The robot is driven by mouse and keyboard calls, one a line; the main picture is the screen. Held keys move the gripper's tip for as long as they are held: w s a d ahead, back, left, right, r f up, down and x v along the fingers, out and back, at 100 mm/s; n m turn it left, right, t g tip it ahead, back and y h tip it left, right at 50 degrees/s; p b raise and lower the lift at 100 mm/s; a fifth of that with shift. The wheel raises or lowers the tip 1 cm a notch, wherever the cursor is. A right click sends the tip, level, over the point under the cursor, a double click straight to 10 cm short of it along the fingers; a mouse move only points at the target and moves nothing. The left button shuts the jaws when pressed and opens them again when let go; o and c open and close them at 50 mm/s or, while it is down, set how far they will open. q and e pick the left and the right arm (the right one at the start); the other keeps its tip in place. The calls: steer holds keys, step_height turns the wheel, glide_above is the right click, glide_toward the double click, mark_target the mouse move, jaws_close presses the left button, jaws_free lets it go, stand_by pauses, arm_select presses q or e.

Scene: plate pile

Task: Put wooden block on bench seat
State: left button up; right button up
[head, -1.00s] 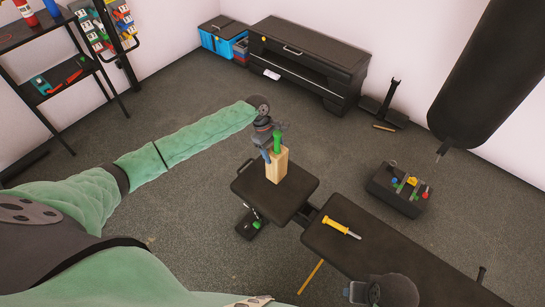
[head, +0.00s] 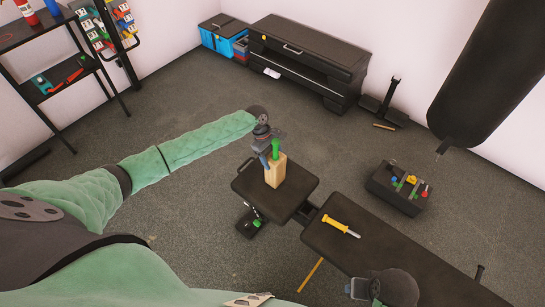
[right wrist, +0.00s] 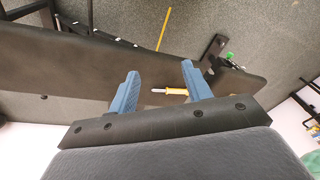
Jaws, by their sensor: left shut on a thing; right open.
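The wooden block (head: 277,173) is pale and stands upright at the small square bench seat (head: 299,197) in the head view. A green piece (head: 276,147) shows at its top; I cannot tell whether it is fixed to the block. My left gripper (head: 269,156) is shut on the block near its top, with a blue finger at its left side. The block's base looks to be at the seat surface, but I cannot tell whether it bears on it. My right gripper (right wrist: 159,84) is open and empty above the long bench pad (right wrist: 75,70) in the right wrist view.
A yellow-handled tool (head: 341,227) lies on the long pad. A black tool tray (head: 398,188) stands on the floor at right, and a dark item (head: 250,222) beside the seat. A black cabinet (head: 305,65) and a hanging punching bag (head: 490,75) are farther back.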

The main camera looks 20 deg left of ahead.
arm_select(q)
steer(key=o, duration=1.6)
steer(key=shift+o, duration=0.4)
arm_select(e)
steer(key=shift+s+f, duration=0.25)
steer(key=shift+f, duration=0.2)
steer(key=shift+s, duration=0.1)
arm_select(q)
steer(key=b+v, duration=0.1)
steer(key=v, duration=0.3)
steer(key=b+v, duration=0.1)
steer(key=v, duration=0.7)
arm_select(e)
steer(key=shift+w+a+f+t+y, duration=0.15)
steer(key=shift+w+a+f, duration=0.15)
steer(key=shift+a+f, duration=0.15)
steer(key=shift+w+a+f+t+y, duration=0.15)
steer(key=shift+w+a+f, duration=0.15)
steer(key=shift+a, duration=0.25)
steer(key=shift+r, duration=0.2)
